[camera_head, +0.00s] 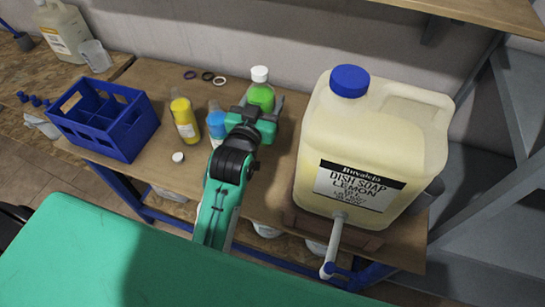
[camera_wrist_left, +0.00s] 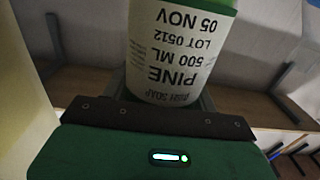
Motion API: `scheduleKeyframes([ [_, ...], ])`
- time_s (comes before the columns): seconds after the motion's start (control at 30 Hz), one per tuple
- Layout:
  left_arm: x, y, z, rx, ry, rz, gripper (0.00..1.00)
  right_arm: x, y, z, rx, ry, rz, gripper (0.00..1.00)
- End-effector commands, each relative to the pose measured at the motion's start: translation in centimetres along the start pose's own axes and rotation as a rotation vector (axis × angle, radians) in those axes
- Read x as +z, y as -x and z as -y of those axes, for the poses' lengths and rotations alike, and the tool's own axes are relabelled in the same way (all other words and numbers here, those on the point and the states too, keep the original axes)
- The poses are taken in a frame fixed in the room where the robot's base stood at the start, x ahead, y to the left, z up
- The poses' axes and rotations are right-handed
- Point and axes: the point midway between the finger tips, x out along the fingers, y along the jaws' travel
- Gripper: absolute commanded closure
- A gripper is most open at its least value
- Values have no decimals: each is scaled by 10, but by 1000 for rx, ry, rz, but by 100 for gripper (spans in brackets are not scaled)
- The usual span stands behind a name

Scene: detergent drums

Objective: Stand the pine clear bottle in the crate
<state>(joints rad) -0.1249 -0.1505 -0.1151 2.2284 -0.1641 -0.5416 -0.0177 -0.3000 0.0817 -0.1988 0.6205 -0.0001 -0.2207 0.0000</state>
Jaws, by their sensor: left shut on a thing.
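The pine bottle (camera_head: 261,97) is green with a white cap and stands upright at the middle back of the bench. Its label, reading PINE 500 ML, fills the top of the left wrist view (camera_wrist_left: 172,50) upside down. My left gripper (camera_head: 259,112) is shut on this bottle from the near side. I cannot tell whether its base touches the bench; the gripper hides its lower part. The blue crate (camera_head: 84,138) with dividers stands at the left of the bench, and the compartments I can see look empty. My right gripper is not in view.
A yellow bottle (camera_head: 184,120) and a blue bottle (camera_head: 216,122) stand between crate and gripper. A loose white cap (camera_head: 178,157) lies nearby. Several rings (camera_head: 207,76) lie at the back. A large dish soap jug (camera_head: 365,145) with a tap (camera_head: 335,247) stands close on the right.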

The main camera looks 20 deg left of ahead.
Motion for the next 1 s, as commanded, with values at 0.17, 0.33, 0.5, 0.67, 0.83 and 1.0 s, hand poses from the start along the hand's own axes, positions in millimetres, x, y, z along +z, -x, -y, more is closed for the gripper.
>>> scheduleKeyframes([
  [0.17, -41, -22, -10, 13, -1, -7, 88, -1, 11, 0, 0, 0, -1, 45],
  [0.33, -55, -31, -15, 21, -4, -3, 88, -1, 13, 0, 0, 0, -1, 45],
  [0.5, -35, -33, -16, 23, -5, 4, 88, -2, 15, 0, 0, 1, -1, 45],
  [0.67, 5, -32, -16, 24, -6, 5, 88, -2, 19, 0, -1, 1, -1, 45],
  [0.83, 48, -33, -16, 23, -5, 4, 88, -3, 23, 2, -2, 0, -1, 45],
  [1.0, 84, -32, -16, 23, -4, 1, 88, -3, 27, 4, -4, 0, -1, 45],
])
